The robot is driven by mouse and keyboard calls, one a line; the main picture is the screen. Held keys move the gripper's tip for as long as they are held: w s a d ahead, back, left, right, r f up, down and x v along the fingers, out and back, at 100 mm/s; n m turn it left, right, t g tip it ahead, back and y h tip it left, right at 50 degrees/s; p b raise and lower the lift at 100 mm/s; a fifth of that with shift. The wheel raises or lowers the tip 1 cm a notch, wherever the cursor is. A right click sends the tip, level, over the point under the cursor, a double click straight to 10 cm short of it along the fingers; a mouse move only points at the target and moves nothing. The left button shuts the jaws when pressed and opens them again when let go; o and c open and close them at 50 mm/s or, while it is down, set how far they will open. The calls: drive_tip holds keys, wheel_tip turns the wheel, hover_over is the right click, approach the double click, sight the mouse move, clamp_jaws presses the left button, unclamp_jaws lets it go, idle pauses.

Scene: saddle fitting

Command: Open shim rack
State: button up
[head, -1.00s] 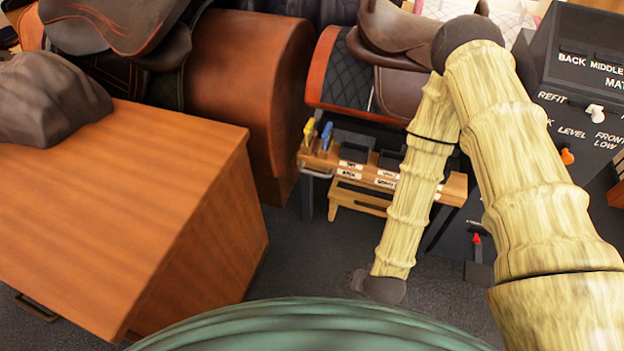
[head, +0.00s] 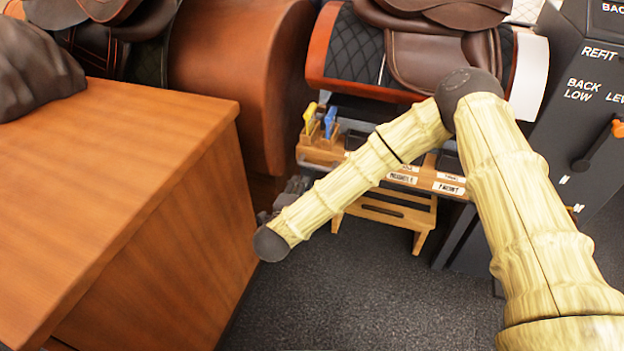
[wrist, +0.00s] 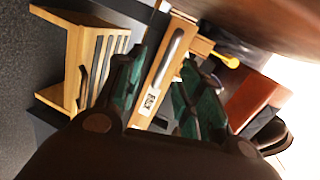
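The shim rack (head: 318,152) is a low wooden unit with dark trays and white labels, below the saddle stand in the head view. In the wrist view its wooden front (wrist: 150,98) carries a label and a grey metal bar handle (wrist: 173,54). My gripper (wrist: 163,66) has two green-padded fingers spread apart, one on each side of the handle's line. I cannot tell whether a finger touches it. In the head view my gripper (head: 297,185) shows only as a small grey part behind my forearm, at the rack's left end, and the handle is hidden.
A large wooden cabinet (head: 190,200) stands close on the left. A wooden step stool (head: 385,212) sits under the rack. Yellow (head: 310,115) and blue (head: 330,120) tools stand upright on the rack. A dark lever panel (head: 575,100) is at right. Floor in front is clear.

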sight(311, 167)
drive_tip(key=w+d+b, duration=0.1)
drive_tip(key=w, duration=0.2)
drive_tip(key=w+d+m+b, duration=0.1)
drive_tip(key=w, duration=0.3)
drive_tip(key=w+d+f+m+h+b, duration=0.1)
drive_tip(key=w, duration=0.3)
drive_tip(key=shift+w+d+f+b, duration=0.1)
drive_tip(key=shift+w+d+b, duration=0.1)
drive_tip(key=shift+b, duration=0.2)
drive_tip(key=shift+a, duration=0.1)
clamp_jaws()
